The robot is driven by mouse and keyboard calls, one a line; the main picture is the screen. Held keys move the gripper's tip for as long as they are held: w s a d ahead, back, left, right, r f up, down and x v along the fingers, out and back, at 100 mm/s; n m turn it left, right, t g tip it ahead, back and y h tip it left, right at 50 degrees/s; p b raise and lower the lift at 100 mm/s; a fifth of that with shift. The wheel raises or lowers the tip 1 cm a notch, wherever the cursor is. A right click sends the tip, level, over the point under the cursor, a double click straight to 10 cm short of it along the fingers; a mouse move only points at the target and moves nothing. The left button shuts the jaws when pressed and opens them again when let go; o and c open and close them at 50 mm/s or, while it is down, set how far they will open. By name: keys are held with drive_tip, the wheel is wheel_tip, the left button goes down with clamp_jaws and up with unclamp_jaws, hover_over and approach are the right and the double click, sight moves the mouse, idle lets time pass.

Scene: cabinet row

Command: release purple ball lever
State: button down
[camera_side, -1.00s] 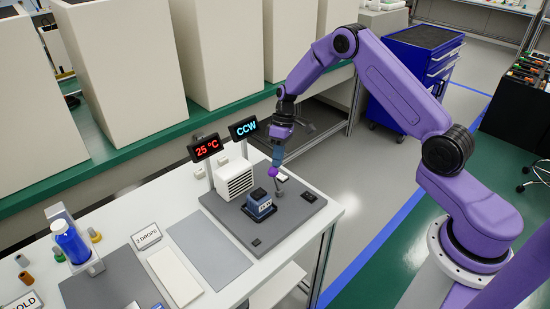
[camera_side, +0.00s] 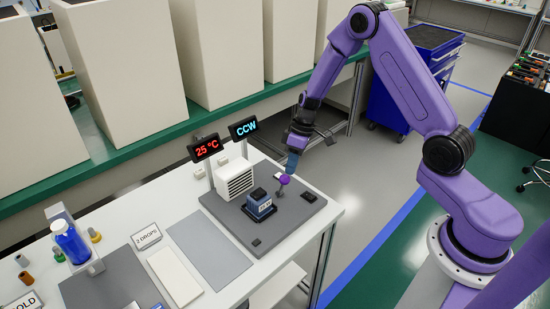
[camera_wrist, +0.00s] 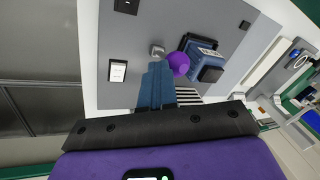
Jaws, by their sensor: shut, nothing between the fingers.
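The purple ball (camera_side: 284,179) tops a short lever on the grey plate, beside a small blue device (camera_side: 259,206). In the wrist view the purple ball (camera_wrist: 178,63) shows between the blue fingers and the blue device (camera_wrist: 205,55). My gripper (camera_side: 291,170) is shut, its blue fingertips pointing down right by the ball in the side view. In the wrist view the closed fingers (camera_wrist: 158,72) lie just left of the ball, very near it; I cannot tell whether they touch it. Nothing is held between the fingers.
A white vented box (camera_side: 234,179) stands behind the blue device, with a "25 °C" display (camera_side: 206,147) and a "CCW" display (camera_side: 243,129) at the back. A blue bottle (camera_side: 70,243) stands at the left. The grey mat (camera_side: 208,248) is bare.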

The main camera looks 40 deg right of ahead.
drive_tip(key=shift+r, duration=0.2)
drive_tip(key=shift+r, duration=0.6)
drive_tip(key=s+d+r, duration=0.2)
drive_tip(key=d+r, duration=0.4)
drive_tip(key=r, duration=0.4)
drive_tip(key=shift+s+d, duration=0.2)
idle(0.5)
